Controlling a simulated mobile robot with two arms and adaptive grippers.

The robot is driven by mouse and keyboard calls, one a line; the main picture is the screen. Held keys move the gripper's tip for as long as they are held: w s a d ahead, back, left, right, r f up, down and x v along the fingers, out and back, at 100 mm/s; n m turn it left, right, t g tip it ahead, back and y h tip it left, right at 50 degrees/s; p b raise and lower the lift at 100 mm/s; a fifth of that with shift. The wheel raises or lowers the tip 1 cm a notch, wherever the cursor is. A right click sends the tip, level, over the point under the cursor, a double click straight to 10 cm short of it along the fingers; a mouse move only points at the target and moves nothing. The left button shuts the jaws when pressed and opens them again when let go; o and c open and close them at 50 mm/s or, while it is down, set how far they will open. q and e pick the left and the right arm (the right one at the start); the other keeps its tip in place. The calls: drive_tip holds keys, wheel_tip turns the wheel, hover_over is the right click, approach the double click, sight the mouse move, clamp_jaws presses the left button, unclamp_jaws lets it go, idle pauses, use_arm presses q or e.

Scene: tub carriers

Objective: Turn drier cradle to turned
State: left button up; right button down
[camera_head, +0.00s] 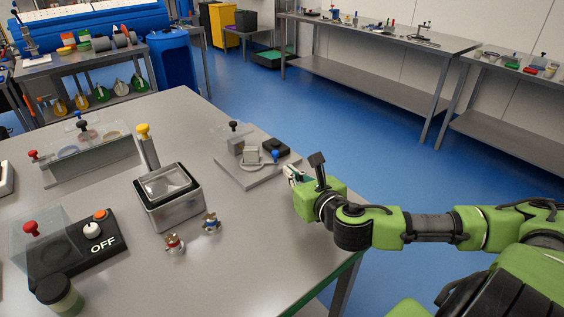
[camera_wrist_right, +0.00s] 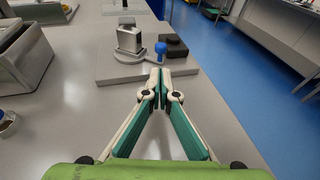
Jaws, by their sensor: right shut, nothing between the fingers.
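The likely drier cradle (camera_head: 250,155) is a small upright grey block on a round disc, with a blue-knobbed lever (camera_head: 275,155). It sits on a flat grey plate (camera_head: 240,178) near the table's far right edge. In the right wrist view the cradle (camera_wrist_right: 129,40) stands ahead and to the left, and the blue knob (camera_wrist_right: 160,48) is just beyond my fingertips. My right gripper (camera_wrist_right: 160,76) is shut and empty, at the plate's near edge; whether it touches the plate is unclear. In the head view the right gripper (camera_head: 289,172) is partly hidden. My left gripper is out of view.
A black block (camera_head: 275,146) sits on the plate beside the knob. A metal tub (camera_head: 172,212), two small fittings, a black box marked OFF (camera_head: 75,250) and a rack with knobs (camera_head: 95,160) stand to the left. Bare tabletop lies in front of the plate.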

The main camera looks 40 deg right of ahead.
sight(277, 156)
drive_tip(key=x, duration=0.3)
drive_tip(key=r+x, duration=0.1)
drive_tip(key=x, duration=0.1)
drive_tip(key=shift+w+p, duration=0.1)
drive_tip(key=shift+p, duration=0.3)
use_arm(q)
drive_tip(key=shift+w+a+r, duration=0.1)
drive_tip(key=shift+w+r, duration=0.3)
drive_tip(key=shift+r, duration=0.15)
use_arm(e)
drive_tip(key=shift+w+f, duration=0.1)
drive_tip(key=shift+w, duration=0.4)
